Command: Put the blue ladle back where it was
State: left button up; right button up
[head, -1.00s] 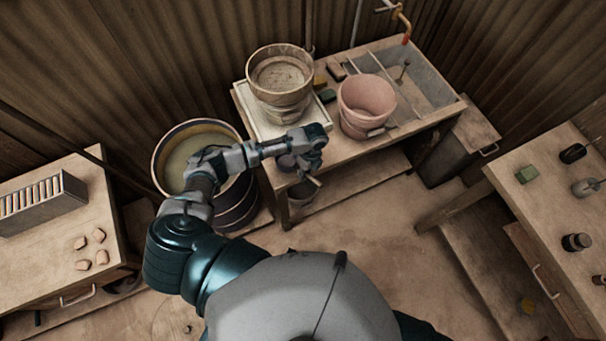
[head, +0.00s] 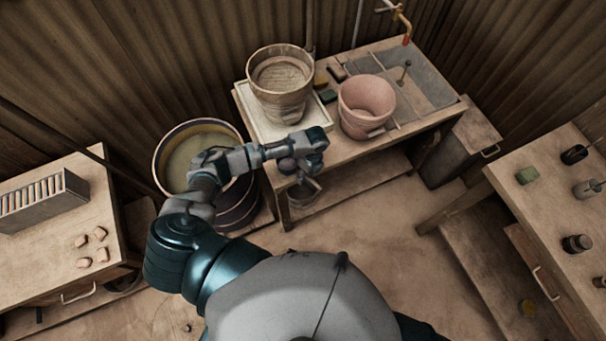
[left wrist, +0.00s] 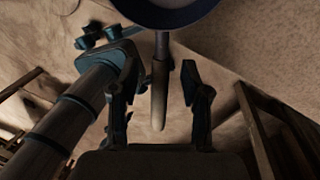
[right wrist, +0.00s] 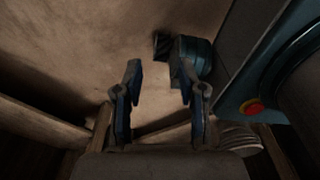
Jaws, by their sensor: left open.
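The blue ladle shows in the left wrist view: its dark blue bowl (left wrist: 178,12) is cut off by the top edge, and its pale handle (left wrist: 159,95) points down the picture. My left gripper (left wrist: 158,80) is open, with the handle between its fingers and a visible gap on each side. In the head view my left gripper (head: 300,168) is at the front left edge of the wash table (head: 335,150); the ladle is not clear there. My right gripper (right wrist: 158,85) is open and empty in the right wrist view, and out of sight in the head view.
A large tub (head: 165,165) stands left of the wash table. A tan bucket (head: 280,98) on a white tray (head: 247,112) and a pink bucket (head: 362,112) stand on the table. A small bucket (head: 304,192) sits below its front edge. The floor in front is clear.

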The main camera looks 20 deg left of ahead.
pick_arm(q)
jog(key=shift+w+r, duration=0.95)
jog(key=shift+r, duration=4.6)
jog(key=s+d+f+n+t+h, duration=0.3)
jog(key=s+d+f+n+h, duration=0.15)
jog(key=s+d+n, duration=0.6)
jog(key=s+a+n+t+y, duration=0.2)
jog(key=s+a+n+y, duration=0.2)
jog(key=s+a+n, duration=0.7)
notch_tip(320, 180, down, 24)
jog(key=s+m, duration=0.2)
jog(key=s+a+f+g, duration=0.1)
jog(key=s+a+f, duration=0.1)
jog(key=s+f, duration=0.7)
jog(key=s+a+f+g, duration=0.1)
jog(key=s+f, duration=0.8)
jog(key=shift+s+a, duration=0.25)
jog(key=shift+a, duration=0.15)
pick_arm(e)
jog(key=shift+d, duration=0.4)
